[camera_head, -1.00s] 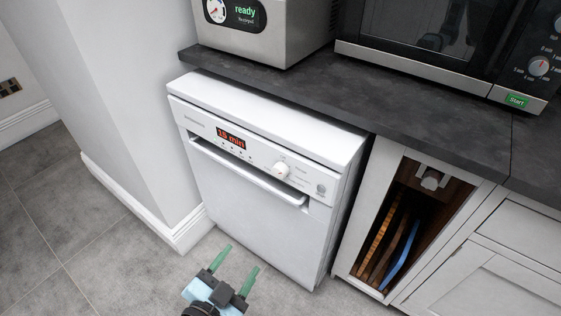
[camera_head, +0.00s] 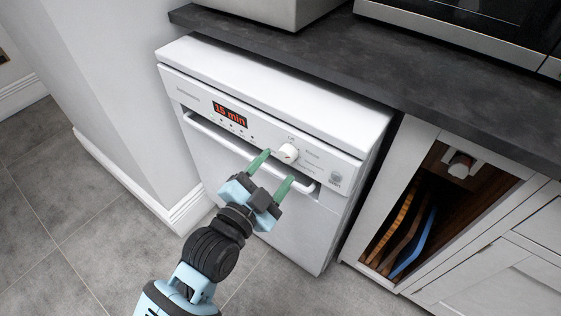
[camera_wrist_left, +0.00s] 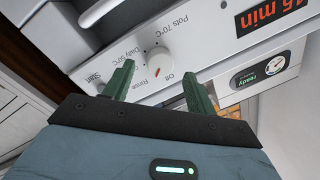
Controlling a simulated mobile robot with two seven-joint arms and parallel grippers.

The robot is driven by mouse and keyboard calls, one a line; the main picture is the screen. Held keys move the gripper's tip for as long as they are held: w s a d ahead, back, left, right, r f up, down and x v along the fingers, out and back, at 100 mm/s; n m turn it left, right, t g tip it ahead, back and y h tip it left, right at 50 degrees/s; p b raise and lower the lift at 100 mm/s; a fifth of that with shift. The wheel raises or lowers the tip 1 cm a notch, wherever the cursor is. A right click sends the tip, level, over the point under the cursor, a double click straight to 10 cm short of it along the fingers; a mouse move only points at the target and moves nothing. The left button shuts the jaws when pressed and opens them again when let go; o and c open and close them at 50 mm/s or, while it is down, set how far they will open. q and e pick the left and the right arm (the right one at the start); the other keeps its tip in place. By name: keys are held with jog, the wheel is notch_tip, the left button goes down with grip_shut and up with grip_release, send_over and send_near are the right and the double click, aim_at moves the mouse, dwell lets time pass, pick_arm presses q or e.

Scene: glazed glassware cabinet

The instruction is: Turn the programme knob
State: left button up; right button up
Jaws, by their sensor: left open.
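The programme knob (camera_head: 288,153) is a round white dial on the front panel of the white dishwasher (camera_head: 262,88). In the left wrist view the knob (camera_wrist_left: 158,57) has an orange mark that points roughly towards the "Off" label. "Rinse", "Daily 50°C" and "Pots 70°C" are printed around it. My left gripper (camera_head: 278,167) has green fingers, is open and empty, and is just in front of the panel by the knob. In the left wrist view the knob appears ahead of the gap between the fingers (camera_wrist_left: 157,72). I cannot tell whether they touch it. My right gripper is not in view.
The dishwasher's handle bar (camera_head: 222,141) runs below the panel, close to my left gripper. A red display (camera_head: 230,114) reads "15 min". A dark worktop (camera_head: 400,75) overhangs above. An open niche with boards (camera_head: 405,220) is to the right; grey floor is clear at left.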

aim_at(284, 158)
pick_arm(q)
jog(key=shift+x, duration=1.5)
jog(key=c, duration=1)
